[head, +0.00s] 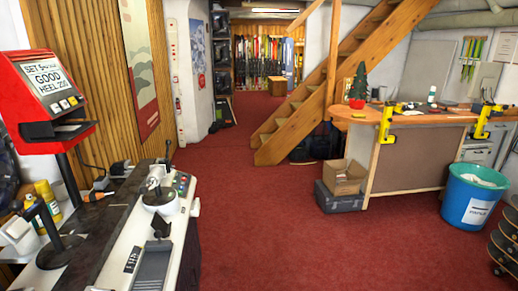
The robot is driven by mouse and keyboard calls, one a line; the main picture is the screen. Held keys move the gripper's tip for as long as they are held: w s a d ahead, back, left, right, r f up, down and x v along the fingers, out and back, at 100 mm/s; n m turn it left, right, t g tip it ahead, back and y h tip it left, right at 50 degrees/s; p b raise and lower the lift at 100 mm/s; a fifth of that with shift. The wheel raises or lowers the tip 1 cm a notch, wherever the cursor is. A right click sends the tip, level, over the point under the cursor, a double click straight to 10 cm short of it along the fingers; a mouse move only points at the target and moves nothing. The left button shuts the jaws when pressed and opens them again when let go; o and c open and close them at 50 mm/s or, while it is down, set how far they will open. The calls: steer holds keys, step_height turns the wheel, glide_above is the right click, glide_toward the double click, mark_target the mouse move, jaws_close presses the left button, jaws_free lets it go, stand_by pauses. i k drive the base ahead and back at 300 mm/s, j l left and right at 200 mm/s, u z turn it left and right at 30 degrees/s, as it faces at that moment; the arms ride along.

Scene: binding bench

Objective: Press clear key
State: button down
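A red display unit (38,138) stands at the left on a dark post, tilted slightly. Its screen (50,84) shows text that reads roughly "SET", "GOOD" and "HEEL 220". A dark part (62,130) sits below the screen. A white machine (135,258) on the bench has a small panel with several coloured buttons (182,182) at its far right end. I cannot read any key label, so I cannot tell which one is the clear key. My gripper is not in view.
Yellow bottles (46,200) and tools crowd the left bench. A wooden counter (420,118) with yellow clamps (385,124), a cardboard box (343,177) and a blue bin (470,203) stand at the right. Red carpet (290,240) is clear between.

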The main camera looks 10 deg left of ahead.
mark_target(79, 97)
steer(key=i+l+u, duration=0.2)
steer(key=i, duration=1.8)
steer(key=i+j+u, duration=0.2)
steer(key=i+u, duration=0.8)
steer(key=i+l+u, duration=0.2)
steer(key=i+u, duration=0.25)
steer(key=i+j+u, duration=0.15)
steer(key=i, duration=0.35)
steer(key=j, duration=0.05)
